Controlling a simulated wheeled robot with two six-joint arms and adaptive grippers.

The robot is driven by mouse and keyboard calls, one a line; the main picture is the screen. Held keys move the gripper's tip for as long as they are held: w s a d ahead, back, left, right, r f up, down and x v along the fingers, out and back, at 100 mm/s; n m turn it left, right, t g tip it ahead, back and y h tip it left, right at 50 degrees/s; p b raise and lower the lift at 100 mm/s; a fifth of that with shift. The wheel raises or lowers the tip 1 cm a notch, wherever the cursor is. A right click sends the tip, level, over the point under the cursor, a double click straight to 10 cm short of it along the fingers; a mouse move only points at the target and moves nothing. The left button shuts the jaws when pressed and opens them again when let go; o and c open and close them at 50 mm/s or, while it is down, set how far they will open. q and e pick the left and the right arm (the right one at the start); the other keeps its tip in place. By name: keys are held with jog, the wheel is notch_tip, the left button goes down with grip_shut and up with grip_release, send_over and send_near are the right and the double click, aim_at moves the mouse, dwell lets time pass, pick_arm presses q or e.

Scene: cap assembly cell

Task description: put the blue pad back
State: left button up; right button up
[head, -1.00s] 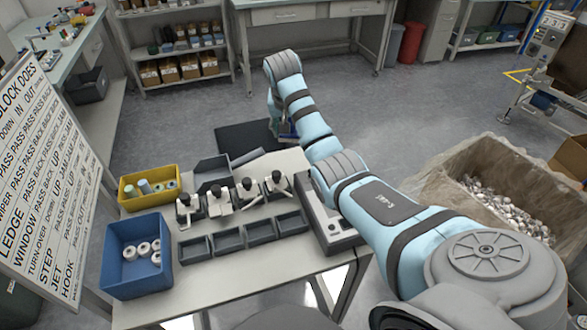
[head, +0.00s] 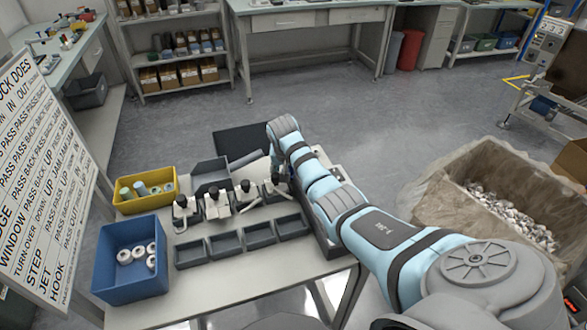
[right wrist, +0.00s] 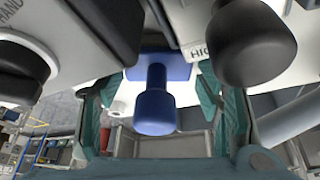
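The blue pad (right wrist: 158,105) shows in the middle of the right wrist view, with a wide flat part at the far end and a stem with a rounded knob toward the camera. In the head view my right arm reaches over the table's right side to the rightmost clamp (head: 278,184). There my arm mostly hides the gripper and the pad. Whether the pad touches anything below is not clear. My left gripper is not in view.
Several black-knobbed clamps stand in a row, with grey trays (head: 228,240) in front. A yellow bin (head: 148,202) and a blue bin (head: 128,291) stand at left. A grey device (head: 330,246) lies under my arm. A carton of parts (head: 430,208) stands right.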

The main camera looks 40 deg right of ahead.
jog(key=shift+o, duration=0.8)
